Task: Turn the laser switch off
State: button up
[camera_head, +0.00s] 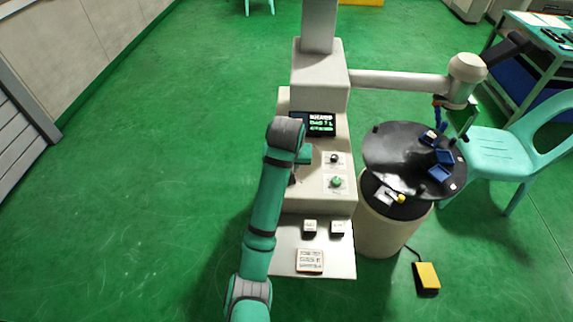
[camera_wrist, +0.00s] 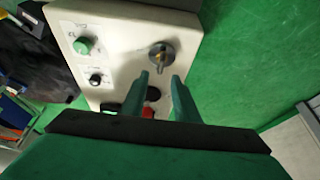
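The control panel (camera_head: 322,200) of the machine faces my arm in the head view. A green knob (camera_wrist: 84,45) and a small black knob (camera_wrist: 95,79) are to the left. No label is readable as the laser switch.
A lit screen (camera_head: 317,123) is above the knobs. A black round table (camera_head: 390,150) with blue trays stands to the right, beside a turquoise chair (camera_head: 495,152). A yellow pedal (camera_head: 427,275) lies on the floor. The green floor at left is clear.

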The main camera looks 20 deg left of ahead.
jog(key=shift+v, duration=2.15)
jog(key=shift+s+d+f, duration=0.1)
jog(key=shift+s+f, duration=0.05)
jog(key=shift+s, duration=0.05)
